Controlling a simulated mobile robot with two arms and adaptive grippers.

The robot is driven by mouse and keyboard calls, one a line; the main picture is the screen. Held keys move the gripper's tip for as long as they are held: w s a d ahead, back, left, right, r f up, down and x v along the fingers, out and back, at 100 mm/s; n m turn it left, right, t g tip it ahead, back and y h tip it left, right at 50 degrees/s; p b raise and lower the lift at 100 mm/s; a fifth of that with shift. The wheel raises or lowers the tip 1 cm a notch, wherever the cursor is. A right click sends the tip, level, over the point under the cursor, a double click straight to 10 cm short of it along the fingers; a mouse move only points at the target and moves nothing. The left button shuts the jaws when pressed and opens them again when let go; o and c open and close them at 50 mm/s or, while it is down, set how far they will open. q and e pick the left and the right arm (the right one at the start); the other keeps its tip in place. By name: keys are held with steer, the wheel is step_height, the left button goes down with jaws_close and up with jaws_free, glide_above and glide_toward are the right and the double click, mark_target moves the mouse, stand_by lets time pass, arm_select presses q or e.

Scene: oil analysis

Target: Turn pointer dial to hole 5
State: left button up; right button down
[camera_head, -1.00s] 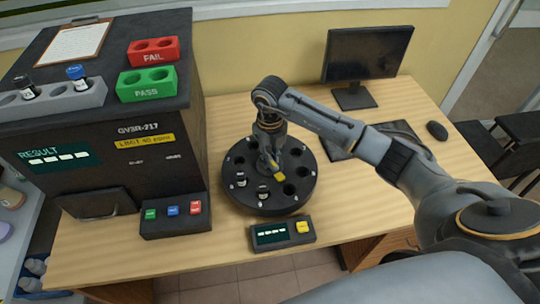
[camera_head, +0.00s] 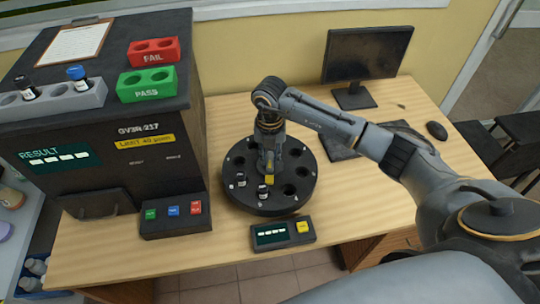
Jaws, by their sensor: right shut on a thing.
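A round black carousel (camera_head: 232,196) with a ring of holes stands on the table. Its pointer dial (camera_head: 269,180) has a yellow tip that points to the front, toward a hole holding a dark vial (camera_head: 263,192). Another vial (camera_head: 240,180) sits in the hole left of it. My right gripper (camera_head: 268,165) reaches down over the carousel's middle and is shut on the pointer dial, hiding most of it. The hole numbers are too small to read. My left gripper is not in view.
A monitor (camera_head: 366,60), a keyboard and a mouse (camera_head: 436,131) are behind right.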

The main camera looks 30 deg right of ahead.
mark_target(270, 160)
steer(key=shift+m, duration=0.8)
steer(key=c, duration=1.2)
jaws_free()
steer(key=shift+r, duration=0.1)
step_height(270, 160, up, 12)
steer(key=shift+s+f, duration=0.1)
steer(key=shift+f, duration=0.1)
